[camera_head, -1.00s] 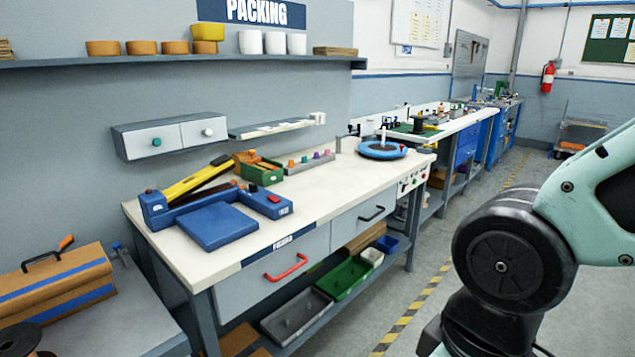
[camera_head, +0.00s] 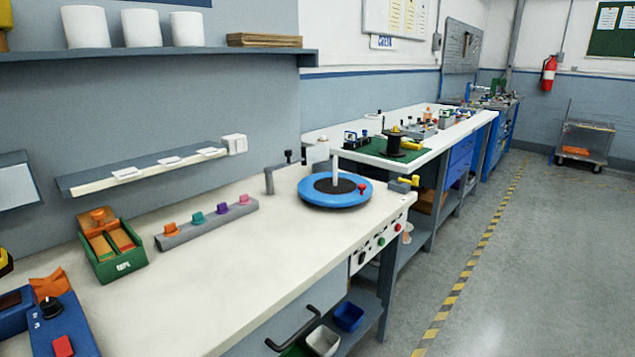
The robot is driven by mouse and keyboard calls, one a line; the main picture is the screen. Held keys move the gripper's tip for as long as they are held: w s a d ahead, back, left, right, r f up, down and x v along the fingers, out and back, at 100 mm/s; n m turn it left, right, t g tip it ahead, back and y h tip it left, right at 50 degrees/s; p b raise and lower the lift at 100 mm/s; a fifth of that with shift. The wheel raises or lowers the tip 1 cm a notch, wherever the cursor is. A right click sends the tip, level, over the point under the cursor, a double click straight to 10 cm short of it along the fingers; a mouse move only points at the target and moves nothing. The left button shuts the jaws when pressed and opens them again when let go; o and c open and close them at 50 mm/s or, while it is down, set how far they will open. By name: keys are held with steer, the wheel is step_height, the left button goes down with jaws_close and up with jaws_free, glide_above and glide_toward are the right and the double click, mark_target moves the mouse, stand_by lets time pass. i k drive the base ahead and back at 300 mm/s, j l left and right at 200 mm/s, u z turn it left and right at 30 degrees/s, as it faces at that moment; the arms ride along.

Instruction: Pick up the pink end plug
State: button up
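A small pink plug (camera_head: 244,199) stands at the right end of a low grey rack (camera_head: 205,226) on the white workbench. Beside it in the same rack stand a purple plug (camera_head: 222,208), a teal plug (camera_head: 197,219) and an orange plug (camera_head: 170,229) at the left end. The plugs are small in the picture, so their exact seating cannot be told. My gripper is not in view, and no part of my arm shows.
A blue round turntable (camera_head: 335,203) with an upright post stands right of the rack. A green box (camera_head: 117,266) stands to its left, and a blue device (camera_head: 75,325) fills the near left corner. A wall shelf (camera_head: 95,184) hangs behind. The bench top (camera_head: 225,280) in front is clear.

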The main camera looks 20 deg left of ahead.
mark_target(244, 200)
steer(key=i+z, duration=0.15)
steer(key=i, duration=0.85)
steer(key=i+u, duration=0.35)
steer(key=u, duration=0.15)
steer(key=i+l+u, duration=0.1)
steer(key=i+u, duration=0.4)
steer(key=i+j+u, duration=0.1)
steer(key=i+u, duration=0.15)
steer(key=u, duration=0.15)
steer(key=i+u, duration=0.25)
steer(key=u, duration=0.15)
steer(key=i+u, duration=0.2)
steer(key=u, duration=0.2)
steer(key=l, duration=0.1)
